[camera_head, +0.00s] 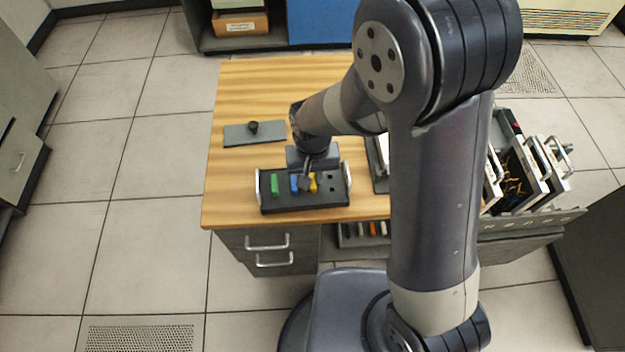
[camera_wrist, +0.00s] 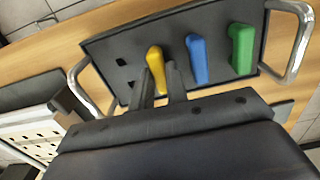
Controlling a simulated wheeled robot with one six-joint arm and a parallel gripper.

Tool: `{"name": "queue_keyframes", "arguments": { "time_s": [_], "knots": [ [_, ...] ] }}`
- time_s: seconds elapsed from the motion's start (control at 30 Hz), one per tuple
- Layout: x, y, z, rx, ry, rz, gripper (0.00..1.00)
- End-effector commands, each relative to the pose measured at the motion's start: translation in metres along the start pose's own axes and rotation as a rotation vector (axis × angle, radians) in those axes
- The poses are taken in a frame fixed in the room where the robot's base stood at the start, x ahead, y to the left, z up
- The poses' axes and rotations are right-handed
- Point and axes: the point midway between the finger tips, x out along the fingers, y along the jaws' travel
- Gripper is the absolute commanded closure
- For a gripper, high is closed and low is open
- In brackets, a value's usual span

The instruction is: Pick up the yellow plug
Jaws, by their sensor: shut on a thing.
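The yellow plug (camera_wrist: 155,66) stands in the black plug board (camera_wrist: 125,50), and my gripper (camera_wrist: 157,82) is shut on it, with a finger on each side of its lower part. In the head view the yellow plug (camera_head: 313,183) shows just beside my gripper (camera_head: 305,184), partly covered by it. The blue plug (camera_wrist: 197,58) and the green plug (camera_wrist: 241,48) stand in the same board, to the right of the yellow one in the wrist view. I cannot tell whether the yellow plug is lifted from its socket.
The board has metal handles (camera_wrist: 303,45) at both ends and empty sockets beside the yellow plug. A grey plate with a black knob (camera_head: 253,128) lies on the wooden table (camera_head: 240,80) behind. A rack of card drawers (camera_head: 525,175) stands at the right.

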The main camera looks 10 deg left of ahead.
Motion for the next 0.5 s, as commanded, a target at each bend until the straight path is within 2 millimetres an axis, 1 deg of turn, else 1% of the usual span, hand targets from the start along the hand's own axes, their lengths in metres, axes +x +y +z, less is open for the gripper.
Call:
{"name": "queue_keyframes", "arguments": {
  "time_s": [0.27,0.37,0.5],
  "knots": [
    [-0.002,0.0,0.0,0.0,0.001,0.0,1.0],
    [-0.009,0.0,-0.001,0.0,0.003,-0.001,1.0],
    [-0.03,0.0,-0.001,0.0,0.006,-0.002,1.0]
  ]
}}
